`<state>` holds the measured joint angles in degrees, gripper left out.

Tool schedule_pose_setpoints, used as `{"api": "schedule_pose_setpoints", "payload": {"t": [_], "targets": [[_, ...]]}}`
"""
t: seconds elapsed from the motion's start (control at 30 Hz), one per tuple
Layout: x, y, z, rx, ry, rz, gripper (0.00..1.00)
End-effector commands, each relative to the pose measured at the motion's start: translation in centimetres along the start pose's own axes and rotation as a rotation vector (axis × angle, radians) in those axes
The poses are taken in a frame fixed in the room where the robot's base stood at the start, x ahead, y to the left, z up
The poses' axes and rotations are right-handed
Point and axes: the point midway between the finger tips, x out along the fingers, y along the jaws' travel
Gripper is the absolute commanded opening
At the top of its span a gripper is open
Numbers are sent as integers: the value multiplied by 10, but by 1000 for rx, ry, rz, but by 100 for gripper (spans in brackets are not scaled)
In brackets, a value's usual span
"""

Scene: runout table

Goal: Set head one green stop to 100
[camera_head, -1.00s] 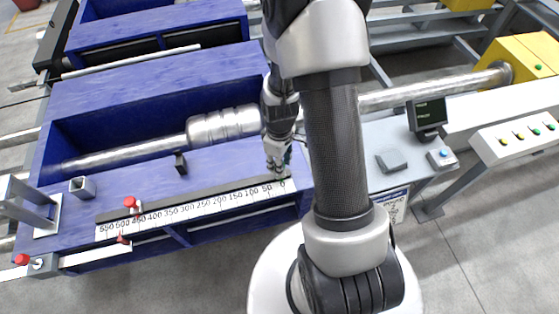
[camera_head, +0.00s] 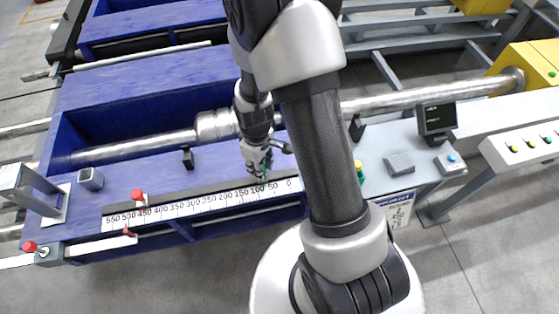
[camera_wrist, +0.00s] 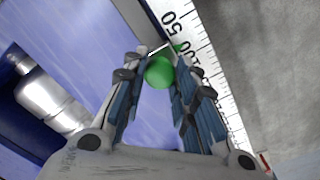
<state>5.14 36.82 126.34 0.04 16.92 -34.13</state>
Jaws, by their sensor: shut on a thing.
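My gripper (camera_head: 260,172) is over the blue table beside the white number scale (camera_head: 200,207). In the wrist view my gripper (camera_wrist: 160,80) is shut on the round green stop knob (camera_wrist: 159,72), which sits between the blue-padded fingertips. A small green pointer (camera_wrist: 177,47) shows just past the knob, at the scale edge close to the 100 mark (camera_wrist: 187,52). The exact reading is too small to tell. In the head view the fingers mostly hide the green stop.
A red stop knob (camera_head: 137,195) stands farther left, near 450. A black block (camera_head: 187,158) and a grey square tube (camera_head: 90,179) sit on the blue table. A metal bar (camera_head: 215,126) lies behind the gripper. A grey console with a small screen (camera_head: 436,118) is at right.

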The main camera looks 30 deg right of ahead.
Motion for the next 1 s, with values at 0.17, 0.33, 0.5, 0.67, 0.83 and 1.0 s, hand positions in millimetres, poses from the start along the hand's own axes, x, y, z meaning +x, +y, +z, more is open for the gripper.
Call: {"api": "schedule_pose_setpoints", "payload": {"t": [0.17,0.33,0.5,0.67,0.83,1.0], "targets": [[0,-15,-15,-3,2,2,0],[0,-16,-16,0,2,2,0],[0,-16,-16,0,2,2,29],[0,-16,-16,0,2,1,40],[0,-16,-15,0,2,1,48],[0,-16,-15,0,1,1,48]]}}
